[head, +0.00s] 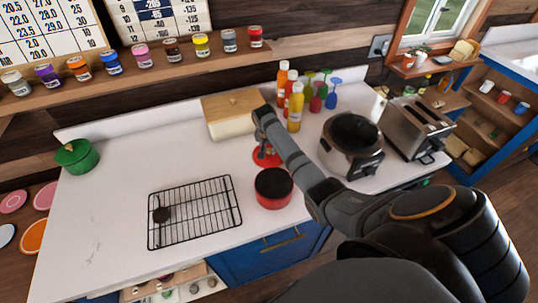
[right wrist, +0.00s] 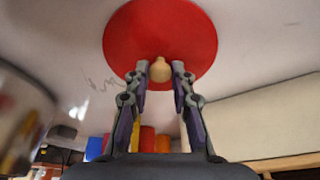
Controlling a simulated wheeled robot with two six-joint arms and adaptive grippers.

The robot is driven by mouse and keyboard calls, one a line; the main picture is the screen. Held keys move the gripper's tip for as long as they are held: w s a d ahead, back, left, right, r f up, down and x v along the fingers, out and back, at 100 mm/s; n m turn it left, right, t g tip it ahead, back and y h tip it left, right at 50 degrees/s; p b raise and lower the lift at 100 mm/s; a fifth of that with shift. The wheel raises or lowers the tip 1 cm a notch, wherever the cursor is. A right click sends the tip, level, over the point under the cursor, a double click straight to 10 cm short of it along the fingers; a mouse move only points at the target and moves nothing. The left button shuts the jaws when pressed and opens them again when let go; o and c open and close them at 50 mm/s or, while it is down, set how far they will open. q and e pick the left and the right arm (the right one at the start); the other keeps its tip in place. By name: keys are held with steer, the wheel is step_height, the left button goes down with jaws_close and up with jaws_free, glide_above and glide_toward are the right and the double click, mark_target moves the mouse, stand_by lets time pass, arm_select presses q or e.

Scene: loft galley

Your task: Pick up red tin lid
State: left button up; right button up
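The red tin lid (right wrist: 160,25) is a round red disc with a pale knob (right wrist: 160,71) in the right wrist view. In the head view the lid (head: 261,161) shows behind the red tin, partly hidden by my right gripper (head: 266,149). I cannot tell whether the lid touches the counter. A red tin (head: 274,188) with a dark top stands just in front of the lid. My left gripper is not in view.
A wire rack (head: 195,212) with a small dark item lies left of the tin. A wooden-lidded box (head: 232,115), bottles (head: 295,106), a slow cooker (head: 350,145) and a toaster (head: 415,128) stand behind and right. A green pot (head: 76,157) is far left; the left counter is mostly clear.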

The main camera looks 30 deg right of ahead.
jaws_close()
